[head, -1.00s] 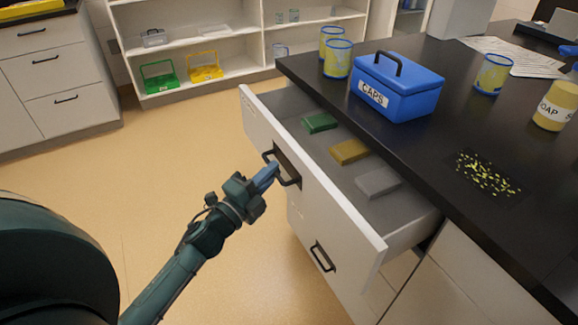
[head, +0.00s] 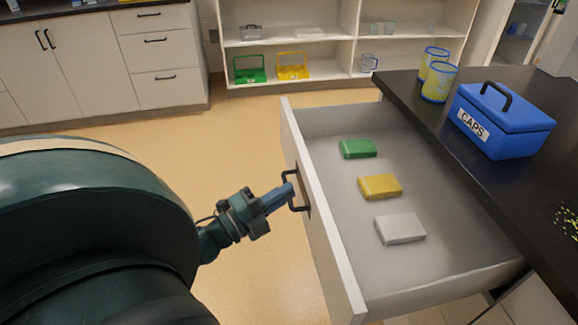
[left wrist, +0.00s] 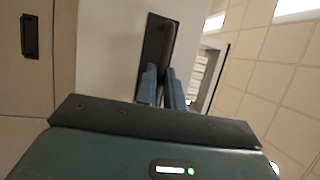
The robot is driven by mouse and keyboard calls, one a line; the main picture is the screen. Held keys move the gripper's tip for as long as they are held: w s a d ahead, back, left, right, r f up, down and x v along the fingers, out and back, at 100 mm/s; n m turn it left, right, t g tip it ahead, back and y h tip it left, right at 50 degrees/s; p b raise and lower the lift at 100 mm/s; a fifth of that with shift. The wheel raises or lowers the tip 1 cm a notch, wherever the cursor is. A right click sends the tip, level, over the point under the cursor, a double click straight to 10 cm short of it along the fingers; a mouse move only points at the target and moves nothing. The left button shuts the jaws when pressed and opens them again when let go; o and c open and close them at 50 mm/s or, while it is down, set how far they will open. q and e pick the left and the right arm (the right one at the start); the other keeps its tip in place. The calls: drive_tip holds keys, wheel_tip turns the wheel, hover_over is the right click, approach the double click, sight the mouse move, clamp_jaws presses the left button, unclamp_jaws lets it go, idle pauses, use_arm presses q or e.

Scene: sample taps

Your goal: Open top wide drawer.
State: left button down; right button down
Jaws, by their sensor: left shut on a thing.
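The top wide drawer (head: 318,232) stands far out from under the black counter, with its grey interior in plain sight. Inside lie a green block (head: 358,148), a yellow block (head: 380,186) and a light grey block (head: 400,229). My left gripper (head: 286,195) is shut on the dark drawer handle (head: 297,189) at the drawer's front. In the left wrist view the blue fingers (left wrist: 163,88) close about the handle bar (left wrist: 166,45). My right gripper is not in view.
On the black counter (head: 470,111) stand a blue CAPS box (head: 503,125) and two yellow-blue cups (head: 439,82). White shelves (head: 300,47) with green and yellow carriers stand at the back. The floor (head: 230,140) left of the drawer is clear.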

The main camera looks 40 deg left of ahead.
use_arm(q)
drive_tip(key=c, duration=1.5)
unclamp_jaws()
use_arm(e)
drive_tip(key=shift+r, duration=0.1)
use_arm(q)
drive_tip(key=v, duration=1.3)
drive_tip(key=shift+b, duration=0.4)
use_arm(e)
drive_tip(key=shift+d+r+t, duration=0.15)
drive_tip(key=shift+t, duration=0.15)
use_arm(q)
drive_tip(key=shift+s+r, duration=0.1)
drive_tip(key=shift+s, duration=0.05)
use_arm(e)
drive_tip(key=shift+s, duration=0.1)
